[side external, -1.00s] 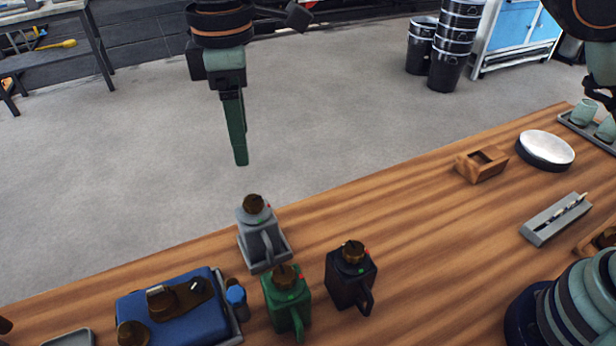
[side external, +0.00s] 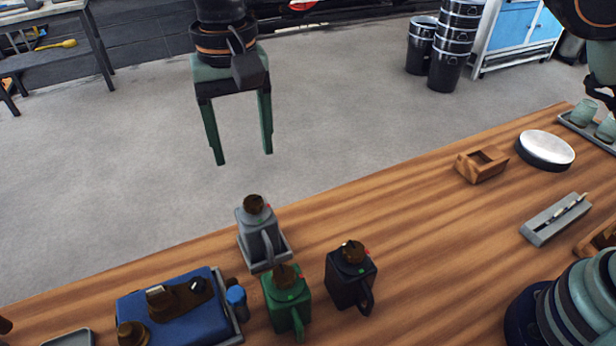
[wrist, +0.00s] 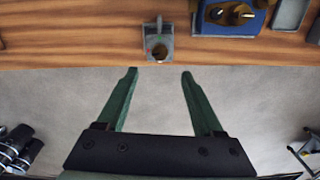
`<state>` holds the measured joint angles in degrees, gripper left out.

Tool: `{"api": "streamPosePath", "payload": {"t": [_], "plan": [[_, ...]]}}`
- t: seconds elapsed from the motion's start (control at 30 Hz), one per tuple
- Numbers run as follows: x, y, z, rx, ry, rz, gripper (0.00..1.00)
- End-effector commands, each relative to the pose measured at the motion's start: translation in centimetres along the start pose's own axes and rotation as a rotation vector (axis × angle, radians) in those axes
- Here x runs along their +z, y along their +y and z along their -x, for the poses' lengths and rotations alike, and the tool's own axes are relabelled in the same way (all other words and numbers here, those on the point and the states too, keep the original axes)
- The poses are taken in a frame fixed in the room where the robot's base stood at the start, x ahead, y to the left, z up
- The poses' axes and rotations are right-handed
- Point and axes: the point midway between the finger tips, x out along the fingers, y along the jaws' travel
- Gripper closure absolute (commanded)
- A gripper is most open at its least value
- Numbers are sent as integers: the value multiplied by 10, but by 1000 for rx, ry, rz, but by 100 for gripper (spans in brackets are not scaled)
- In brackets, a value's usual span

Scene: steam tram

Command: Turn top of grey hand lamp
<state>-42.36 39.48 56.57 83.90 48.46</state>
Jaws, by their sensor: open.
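The grey hand lamp (side external: 257,232) stands upright in a small grey tray (side external: 281,255) near the table's far edge. It has a round brown top (side external: 253,204) and a handle facing the camera. In the wrist view the lamp (wrist: 158,42) shows from above, just beyond the fingertips, with its top (wrist: 158,53) near the table edge. My gripper (side external: 242,158) is open and empty, above and behind the lamp in the side view, clear of it. In the wrist view its two green fingers (wrist: 159,72) are spread apart over the floor, on either side of the lamp's line.
A green lamp (side external: 288,300) and a black lamp (side external: 351,275) stand close by on the wooden table (side external: 420,240). A blue box (side external: 175,308) with brown fittings sits at the left. A wooden block (side external: 481,164) and white dish (side external: 546,149) are farther right.

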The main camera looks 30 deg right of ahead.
Motion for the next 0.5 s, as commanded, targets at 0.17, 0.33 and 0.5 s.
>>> {"api": "streamPosePath", "payload": {"t": [0.17, 0.33, 0.5], "plan": [[1, 1, -35, 4, -3, 2, 31], [1, 1, -67, 3, -3, 3, 31], [1, 1, -90, 3, -2, 3, 31]]}}
